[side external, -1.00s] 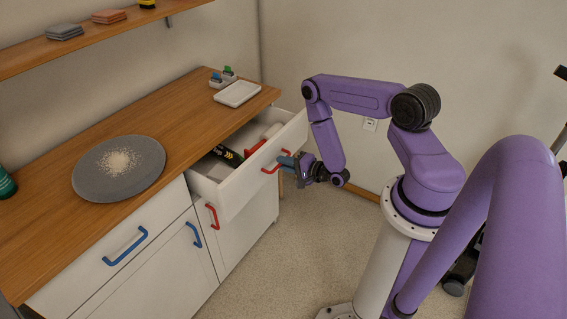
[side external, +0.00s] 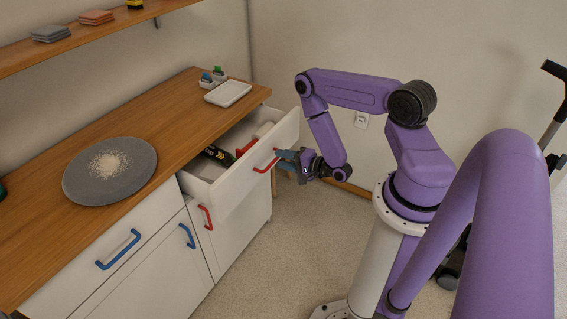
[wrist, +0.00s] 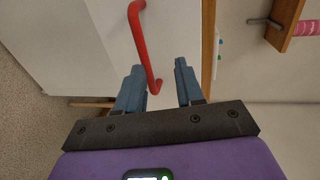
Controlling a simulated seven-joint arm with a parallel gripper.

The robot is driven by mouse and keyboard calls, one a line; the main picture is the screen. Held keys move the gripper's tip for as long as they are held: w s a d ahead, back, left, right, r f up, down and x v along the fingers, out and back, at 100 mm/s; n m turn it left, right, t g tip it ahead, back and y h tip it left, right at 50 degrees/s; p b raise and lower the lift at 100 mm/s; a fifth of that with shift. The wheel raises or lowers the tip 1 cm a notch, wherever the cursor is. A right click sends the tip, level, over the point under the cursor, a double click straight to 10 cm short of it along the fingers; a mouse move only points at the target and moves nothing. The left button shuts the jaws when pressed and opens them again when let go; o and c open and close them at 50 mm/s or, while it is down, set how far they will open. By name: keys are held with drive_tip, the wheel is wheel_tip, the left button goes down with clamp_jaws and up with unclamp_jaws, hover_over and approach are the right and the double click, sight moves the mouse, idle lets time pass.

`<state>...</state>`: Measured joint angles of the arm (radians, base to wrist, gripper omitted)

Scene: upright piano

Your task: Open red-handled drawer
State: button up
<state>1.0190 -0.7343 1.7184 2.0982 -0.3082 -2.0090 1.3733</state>
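The white drawer (side external: 244,179) with a red handle (side external: 266,161) is the upper one at the right end of the cabinet. It stands pulled well out, its inside showing. My gripper (side external: 279,157) is at this handle in the side view. In the wrist view, the two blue-grey fingers of my gripper (wrist: 158,82) are apart. The near end of the red handle (wrist: 139,36) lies between them, with gaps on both sides, so it is not clamped. A second red handle (side external: 206,217) is on the closed white cabinet door (side external: 240,233) below.
Inside the drawer are a dark box (side external: 218,155), a red item (side external: 247,147) and a pale item. Blue handles (side external: 118,249) mark the left-hand units. The wooden counter bears a grey plate (side external: 83,185) and white tray (side external: 228,93). Floor before the drawer is clear.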

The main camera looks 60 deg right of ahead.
drive_tip(key=shift+r, duration=2.55)
